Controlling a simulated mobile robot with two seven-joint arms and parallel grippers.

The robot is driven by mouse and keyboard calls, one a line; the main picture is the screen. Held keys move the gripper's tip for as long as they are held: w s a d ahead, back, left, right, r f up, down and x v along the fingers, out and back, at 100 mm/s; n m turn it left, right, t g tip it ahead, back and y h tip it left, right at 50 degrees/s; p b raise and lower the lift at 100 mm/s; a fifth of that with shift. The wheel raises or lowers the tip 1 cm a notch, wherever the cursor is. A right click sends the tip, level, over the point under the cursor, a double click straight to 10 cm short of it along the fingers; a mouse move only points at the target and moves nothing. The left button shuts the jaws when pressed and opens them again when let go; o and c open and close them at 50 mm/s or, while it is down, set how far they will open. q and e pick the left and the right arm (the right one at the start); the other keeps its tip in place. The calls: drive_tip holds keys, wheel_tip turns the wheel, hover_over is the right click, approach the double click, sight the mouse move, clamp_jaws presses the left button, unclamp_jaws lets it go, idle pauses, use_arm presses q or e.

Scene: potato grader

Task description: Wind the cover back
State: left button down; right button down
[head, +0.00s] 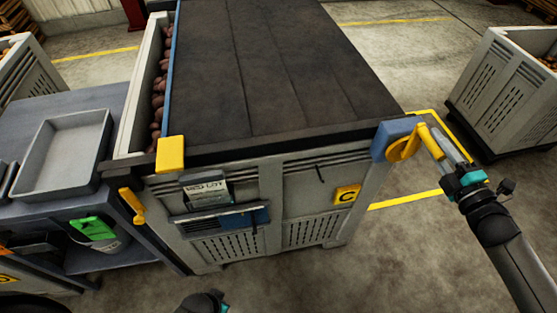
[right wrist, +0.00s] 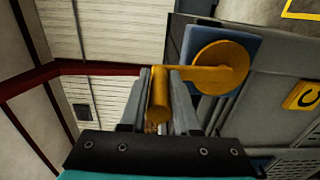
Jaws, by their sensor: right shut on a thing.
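The dark cover (head: 270,60) lies over most of the large grey crate (head: 270,185). A strip of potatoes (head: 158,90) shows uncovered along the crate's left side, beside the cover's blue edge. The yellow crank (head: 404,147) sits on a blue bracket (head: 388,136) at the crate's front right corner. My right gripper (head: 450,150) is shut on the crank's handle. The right wrist view shows the handle (right wrist: 158,98) between the two fingers, with the crank's round hub (right wrist: 221,68) to the right. Only a dark part of my left wrist shows at the bottom edge; its fingers are out of view.
A grey table with an empty tray (head: 63,150) stands left of the crate. A yellow block (head: 170,154) sits at the crate's front left corner. Another crate (head: 500,80) stands at the far right. Open floor lies between the crates and in front.

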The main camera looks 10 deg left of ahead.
drive_tip(key=shift+d+f, duration=0.1)
drive_tip(key=shift+f, duration=0.1)
drive_tip(key=w+d+f+b, duration=0.3)
drive_tip(key=d+f+b, duration=0.3)
drive_tip(key=b, duration=0.5)
drive_tip(key=shift+w+d, duration=0.25)
drive_tip(key=shift+d, duration=1)
drive_tip(key=f+b, duration=0.2)
drive_tip(key=d+f+b, duration=0.1)
drive_tip(key=shift+w+f, duration=0.15)
drive_tip(key=shift+w, duration=0.1)
drive_tip(key=f+b, duration=0.1)
drive_tip(key=b, duration=0.1)
drive_tip(key=d+f+b, duration=0.2)
drive_tip(key=b, duration=0.1)
drive_tip(key=shift+w+f+b, duration=0.3)
drive_tip(key=shift+w, duration=0.1)
